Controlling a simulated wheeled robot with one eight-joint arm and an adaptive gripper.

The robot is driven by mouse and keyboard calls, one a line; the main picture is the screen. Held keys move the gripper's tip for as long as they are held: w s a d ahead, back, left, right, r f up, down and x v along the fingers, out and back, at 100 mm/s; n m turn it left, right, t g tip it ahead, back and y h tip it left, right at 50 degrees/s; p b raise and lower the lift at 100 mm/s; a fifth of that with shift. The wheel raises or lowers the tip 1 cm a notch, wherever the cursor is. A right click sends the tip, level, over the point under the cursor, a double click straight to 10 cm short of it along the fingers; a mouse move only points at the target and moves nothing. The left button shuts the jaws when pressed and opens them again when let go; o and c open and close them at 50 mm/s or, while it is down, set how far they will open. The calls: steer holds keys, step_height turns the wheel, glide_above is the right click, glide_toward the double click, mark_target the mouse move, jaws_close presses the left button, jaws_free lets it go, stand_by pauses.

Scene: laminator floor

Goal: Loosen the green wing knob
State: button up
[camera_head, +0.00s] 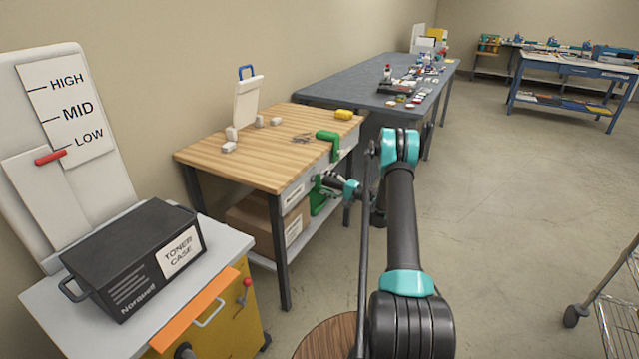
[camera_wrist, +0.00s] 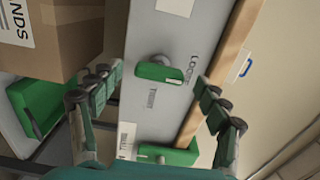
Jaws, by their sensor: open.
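The green wing knob (camera_wrist: 158,72) sits on a grey panel (camera_wrist: 150,25) in the wrist view, between the words LOOSE and TIGHT. Its wing lies nearly level in the picture, LOOSE off its right end and TIGHT below. My gripper (camera_wrist: 155,80) is open, one finger on each side of the knob in the picture. I see no finger touching it, and the gap in depth is hard to judge. In the head view my gripper (camera_head: 343,186) is at the front of the wooden bench (camera_head: 250,160), by green parts; the knob cannot be told apart there.
Another green part (camera_wrist: 168,155) and a green piece at left (camera_wrist: 32,108) flank the panel. A cardboard box (camera_wrist: 65,40) is close on the left.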

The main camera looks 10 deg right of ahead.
steer(key=v, duration=0.8)
steer(key=shift+d, duration=0.2)
steer(key=shift+s, duration=0.15)
steer(key=s+a+r+n+g+h, duration=0.25)
steer(key=s+a+r, duration=0.25)
steer(key=s+r, duration=0.25)
steer(key=s+a+r+n+g+h, duration=0.1)
steer(key=s+a+r+g+h, duration=0.1)
steer(key=s+a+r+h, duration=0.5)
steer(key=s+d+f+n+g+h, duration=0.1)
steer(key=s+d+h, duration=0.1)
steer(key=s, duration=1.5)
steer(key=s+d+f+n+g+h, duration=0.1)
steer(key=s+d, duration=0.4)
steer(key=s, duration=1.2)
steer(key=shift+f+n+h, duration=0.5)
steer(key=shift+n+h, duration=0.25)
steer(key=shift+h, duration=0.3)
